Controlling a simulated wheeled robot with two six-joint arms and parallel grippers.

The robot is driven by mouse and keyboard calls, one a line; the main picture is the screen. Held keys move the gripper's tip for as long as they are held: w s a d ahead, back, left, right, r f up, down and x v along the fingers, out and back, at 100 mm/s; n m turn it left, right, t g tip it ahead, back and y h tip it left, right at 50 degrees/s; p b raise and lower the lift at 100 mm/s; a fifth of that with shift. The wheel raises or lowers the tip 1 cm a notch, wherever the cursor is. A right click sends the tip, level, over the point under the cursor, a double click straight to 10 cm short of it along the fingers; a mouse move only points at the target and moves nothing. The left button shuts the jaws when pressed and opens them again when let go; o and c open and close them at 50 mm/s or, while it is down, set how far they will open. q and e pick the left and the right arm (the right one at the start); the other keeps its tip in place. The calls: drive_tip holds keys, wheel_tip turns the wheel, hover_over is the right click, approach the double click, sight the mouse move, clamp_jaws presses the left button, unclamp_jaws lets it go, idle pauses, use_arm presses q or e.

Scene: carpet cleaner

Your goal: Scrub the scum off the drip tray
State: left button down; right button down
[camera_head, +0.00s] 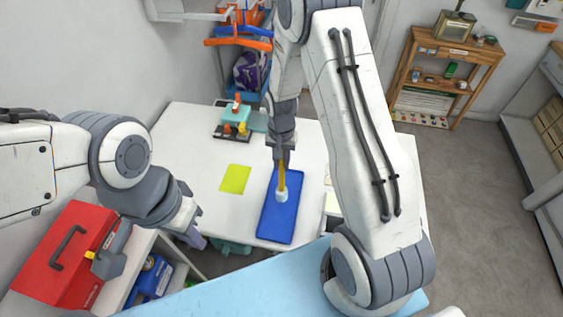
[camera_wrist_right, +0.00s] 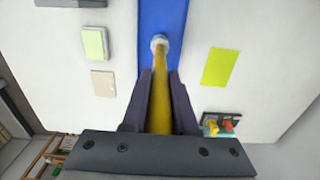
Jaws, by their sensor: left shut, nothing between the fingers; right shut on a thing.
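The blue drip tray (camera_head: 275,222) lies flat on the white table. It also shows in the right wrist view (camera_wrist_right: 178,18). My right gripper (camera_head: 281,160) is above the tray's far part, shut on a brush with a yellow handle (camera_head: 282,178) and a pale, whitish head (camera_head: 281,196). In the right wrist view, the handle (camera_wrist_right: 161,75) runs between the fingers and the head (camera_wrist_right: 159,42) is over the tray. I cannot tell whether the head touches it. No scum can be made out. My left gripper (camera_head: 193,238) is shut and empty, by the table's near left edge.
A yellow-green cloth (camera_head: 235,179) lies left of the tray. A small rack with orange and yellow items (camera_head: 233,130) stands at the table's back left. A green-and-white pad (camera_wrist_right: 95,43) and a beige pad (camera_wrist_right: 103,83) lie on the tray's other side. A red toolbox (camera_head: 65,255) is at lower left.

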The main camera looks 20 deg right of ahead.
drive_tip(key=shift+r, duration=0.75)
wheel_tip(320, 180, up, 3)
drive_tip(key=p, duration=0.2)
drive_tip(key=shift+p, duration=0.4)
